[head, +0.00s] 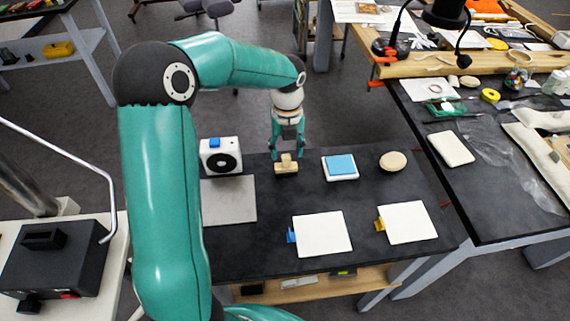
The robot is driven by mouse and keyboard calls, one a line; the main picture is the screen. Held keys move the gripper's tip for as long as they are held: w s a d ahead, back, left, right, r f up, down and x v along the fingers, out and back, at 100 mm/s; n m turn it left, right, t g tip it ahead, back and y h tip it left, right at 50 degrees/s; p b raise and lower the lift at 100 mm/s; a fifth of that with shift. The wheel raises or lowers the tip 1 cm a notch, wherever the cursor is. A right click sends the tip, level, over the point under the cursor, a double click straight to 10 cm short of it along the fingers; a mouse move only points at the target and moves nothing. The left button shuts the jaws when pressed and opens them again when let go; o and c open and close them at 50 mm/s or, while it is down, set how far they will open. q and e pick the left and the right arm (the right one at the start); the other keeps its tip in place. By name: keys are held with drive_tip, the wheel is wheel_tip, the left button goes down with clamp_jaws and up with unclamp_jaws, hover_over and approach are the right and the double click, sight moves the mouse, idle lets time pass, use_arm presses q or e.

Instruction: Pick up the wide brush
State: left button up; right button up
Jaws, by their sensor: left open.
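The wide brush (286,168) looks like a small light wooden block with a raised grip, on the black table near its far edge. My left gripper (288,154) points down right over it, with its fingers open on either side of the raised part. I cannot tell whether the fingers touch it. My right gripper is not in view.
A white device with a black round face (221,157) stands left of the brush. A blue pad (341,165) on a white tray and a round wooden disc (393,161) lie to the right. A grey plate (228,201) and two white sheets (322,234) (408,223) lie nearer.

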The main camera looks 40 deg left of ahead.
sight(286, 156)
use_arm(q)
drive_tip(key=shift+w+a+f, duration=0.1)
drive_tip(key=shift+f, duration=1.85)
clamp_jaws()
